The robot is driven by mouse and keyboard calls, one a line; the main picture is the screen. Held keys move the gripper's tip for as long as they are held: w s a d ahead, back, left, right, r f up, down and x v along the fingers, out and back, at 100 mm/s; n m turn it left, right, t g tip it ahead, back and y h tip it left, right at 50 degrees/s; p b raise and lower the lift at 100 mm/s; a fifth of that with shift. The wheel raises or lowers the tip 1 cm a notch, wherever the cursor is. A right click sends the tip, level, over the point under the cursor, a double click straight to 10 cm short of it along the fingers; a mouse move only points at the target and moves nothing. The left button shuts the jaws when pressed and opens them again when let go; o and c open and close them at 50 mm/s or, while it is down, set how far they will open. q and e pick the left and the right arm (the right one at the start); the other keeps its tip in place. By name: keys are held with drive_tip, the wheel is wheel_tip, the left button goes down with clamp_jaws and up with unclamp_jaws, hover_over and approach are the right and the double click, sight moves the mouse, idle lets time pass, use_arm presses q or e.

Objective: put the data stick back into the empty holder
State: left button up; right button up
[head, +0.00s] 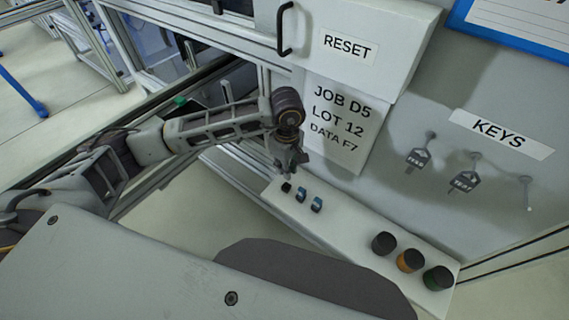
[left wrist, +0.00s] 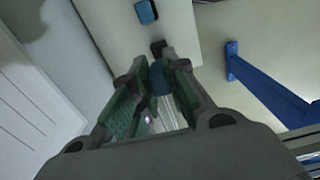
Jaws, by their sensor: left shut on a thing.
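My left gripper (head: 289,165) is over the far left end of a white ledge. In the left wrist view, its fingers (left wrist: 157,72) are shut on a blue data stick (left wrist: 159,82). A small black holder (head: 286,187) stands on the ledge just below the gripper and looks empty; it also shows just past the fingertips in the left wrist view (left wrist: 157,47). The held stick appears apart from it, but the gap is hard to judge. Two other blue sticks (head: 300,194) (head: 316,204) stand in a row beside it. My right gripper is not in view.
Black, orange and green round knobs (head: 410,260) stand at the near right end of the ledge (head: 350,218). A JOB D5 sign (head: 336,122) and a RESET box (head: 365,50) are close behind the gripper. Keys (head: 465,182) hang on the wall.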

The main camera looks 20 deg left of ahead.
use_arm(q)
drive_tip(key=shift+s, duration=0.1)
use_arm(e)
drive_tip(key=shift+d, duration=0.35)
use_arm(q)
drive_tip(key=shift+f, duration=0.15)
drive_tip(key=shift+f+b, duration=0.3)
drive_tip(key=shift+f, duration=1.35)
drive_tip(key=shift+f+b, duration=0.4)
drive_tip(key=shift+b, duration=0.35)
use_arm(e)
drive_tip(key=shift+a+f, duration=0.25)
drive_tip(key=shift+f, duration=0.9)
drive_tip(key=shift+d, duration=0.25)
use_arm(q)
drive_tip(key=shift+d+b, duration=0.1)
drive_tip(key=shift+b, duration=0.3)
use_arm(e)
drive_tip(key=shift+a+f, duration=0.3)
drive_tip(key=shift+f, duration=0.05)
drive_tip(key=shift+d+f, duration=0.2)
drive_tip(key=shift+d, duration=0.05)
use_arm(q)
drive_tip(key=shift+b, duration=0.4)
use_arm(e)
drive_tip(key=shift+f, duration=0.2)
